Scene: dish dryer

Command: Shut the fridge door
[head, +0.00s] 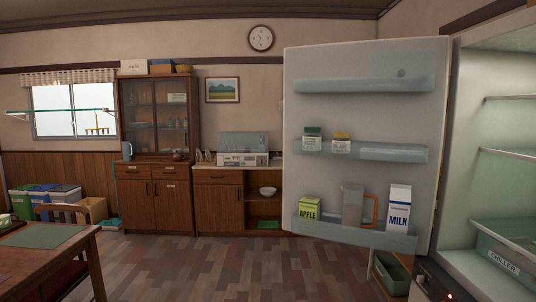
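The fridge door (345,110) stands wide open on the right side of the head view, its inner face toward me. Its shelves hold small cartons, an apple carton (310,208), a clear jug (353,204) with an orange handle and a milk carton (399,208). The open fridge body (465,150) is at the far right, with shelves and a chiller drawer (505,250). The door's hinge side is next to the fridge body; its free edge points left. My gripper is not recognisable in view.
A dark object (434,282) with a red light is at the bottom right; I cannot tell what it is. A green bin (392,274) stands below the door. A table (50,238) is at the left. The wooden floor (220,265) between is clear.

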